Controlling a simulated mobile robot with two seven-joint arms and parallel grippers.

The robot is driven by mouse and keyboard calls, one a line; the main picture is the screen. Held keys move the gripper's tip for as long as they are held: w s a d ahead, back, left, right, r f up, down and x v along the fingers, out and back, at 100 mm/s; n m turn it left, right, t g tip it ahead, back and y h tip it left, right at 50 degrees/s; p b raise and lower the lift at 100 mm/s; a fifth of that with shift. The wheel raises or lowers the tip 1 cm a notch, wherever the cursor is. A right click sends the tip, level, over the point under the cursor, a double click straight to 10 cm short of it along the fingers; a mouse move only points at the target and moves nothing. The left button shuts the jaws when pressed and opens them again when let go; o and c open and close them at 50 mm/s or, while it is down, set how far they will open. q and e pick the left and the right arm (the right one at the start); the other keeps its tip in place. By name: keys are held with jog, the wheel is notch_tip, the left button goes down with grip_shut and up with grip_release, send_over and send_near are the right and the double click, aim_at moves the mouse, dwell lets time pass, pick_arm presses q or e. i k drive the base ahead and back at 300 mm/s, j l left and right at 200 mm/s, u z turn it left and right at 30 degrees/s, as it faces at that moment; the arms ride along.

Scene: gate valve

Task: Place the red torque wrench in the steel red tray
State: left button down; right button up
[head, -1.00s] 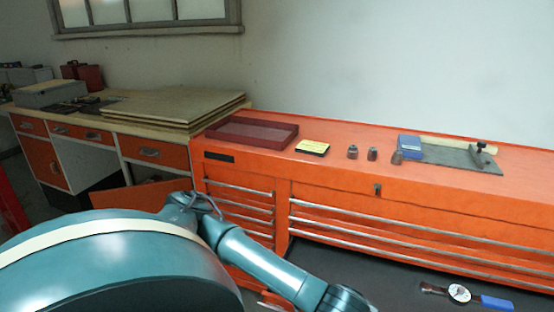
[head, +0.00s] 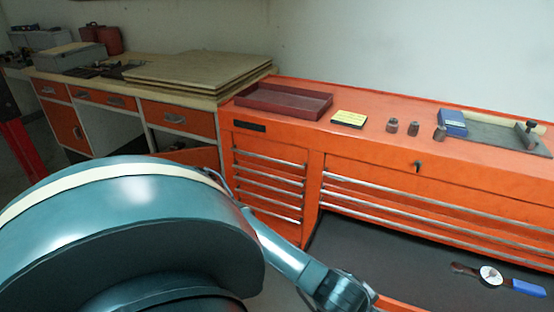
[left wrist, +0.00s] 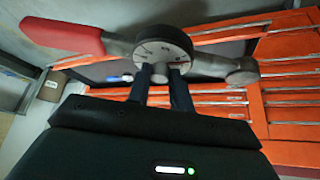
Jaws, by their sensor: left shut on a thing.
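The red torque wrench (left wrist: 62,36) shows in the left wrist view, with a red handle at the left, a round dial in the middle and a steel head at the right. My left gripper (left wrist: 160,92) is shut on it at the dial part and holds it up, roughly level. In the head view this gripper and the wrench are out of sight, and only my left arm shows along the bottom. The dark red tray (head: 280,108) lies on the left end of the orange cabinet top and looks empty. My right gripper is not in view.
On the orange cabinet (head: 365,150), a yellow box (head: 349,118), several small metal sockets (head: 392,126) and a blue box (head: 452,123) sit right of the tray. A blue-handled dial wrench (head: 528,288) lies on a dark surface below. Boards (head: 195,70) lie left on the bench.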

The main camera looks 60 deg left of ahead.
aim_at(292, 100)
jog(key=k+j, duration=0.1)
jog(key=j, duration=0.8)
jog(key=k+j, duration=0.15)
jog(key=j, duration=0.3)
jog(key=k+j, duration=0.1)
jog(key=j, duration=0.35)
jog(key=k+j, duration=0.1)
jog(key=j, duration=0.8)
jog(key=k+j, duration=0.15)
jog(key=j, duration=0.3)
jog(key=z, duration=0.05)
